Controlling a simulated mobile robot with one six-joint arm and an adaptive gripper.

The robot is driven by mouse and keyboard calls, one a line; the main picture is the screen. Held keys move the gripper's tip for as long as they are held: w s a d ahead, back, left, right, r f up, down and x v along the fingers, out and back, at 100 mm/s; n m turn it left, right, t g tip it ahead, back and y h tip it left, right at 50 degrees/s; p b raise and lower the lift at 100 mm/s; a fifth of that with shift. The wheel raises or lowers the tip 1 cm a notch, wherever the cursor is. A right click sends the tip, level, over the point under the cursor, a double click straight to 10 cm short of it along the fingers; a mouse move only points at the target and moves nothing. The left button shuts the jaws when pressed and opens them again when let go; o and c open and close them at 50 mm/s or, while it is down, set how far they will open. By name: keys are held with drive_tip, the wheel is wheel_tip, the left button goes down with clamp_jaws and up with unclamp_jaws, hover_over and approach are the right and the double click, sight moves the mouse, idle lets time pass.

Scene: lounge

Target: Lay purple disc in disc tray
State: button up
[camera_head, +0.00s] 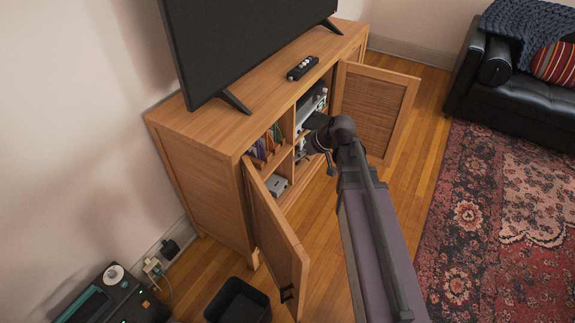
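I cannot make out a purple disc in the head camera view. No open disc tray is clear either. A silver-grey device (310,108) sits in the upper right compartment of the open wooden cabinet (200,135), partly hidden by my arm. My arm reaches from the lower right to the front of the cabinet. My gripper (306,147) is at the right-hand opening, small and dark, just below the device. Whether its fingers are open or hold anything cannot be seen.
Both cabinet doors, the left (273,235) and the right (376,108), stand open. Thin upright cases (262,148) fill the upper left compartment; a grey box (276,184) lies below. A black bin (238,301) stands in front.

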drive_tip(key=w+a+f+n+t+y+b, duration=0.2)
drive_tip(key=w+f+b, duration=0.4)
drive_tip(key=b, duration=0.4)
drive_tip(key=w+a+f+n+t+y+b, duration=0.1)
drive_tip(key=w+f+n+t+y+b, duration=0.1)
drive_tip(key=w+f+b, duration=0.4)
drive_tip(key=shift+w+a+n+t+y+b, duration=0.35)
drive_tip(key=shift+w+y+b, duration=0.35)
drive_tip(key=shift+b, duration=1.25)
drive_tip(key=shift+a, duration=0.15)
drive_tip(key=shift+b+x, duration=1.45)
drive_tip(key=shift+x, duration=3.3)
drive_tip(key=shift+a, duration=0.1)
clamp_jaws()
drive_tip(key=shift+s+d+r, duration=0.1)
drive_tip(key=shift+s+d, duration=0.4)
drive_tip(key=shift+d, duration=0.25)
drive_tip(key=shift+s+d+f, duration=0.1)
drive_tip(key=shift+s+d, duration=0.4)
drive_tip(key=shift+d, duration=0.3)
drive_tip(key=shift+s+d+r, duration=0.1)
drive_tip(key=shift+s+d, duration=0.45)
drive_tip(key=shift+d, duration=0.2)
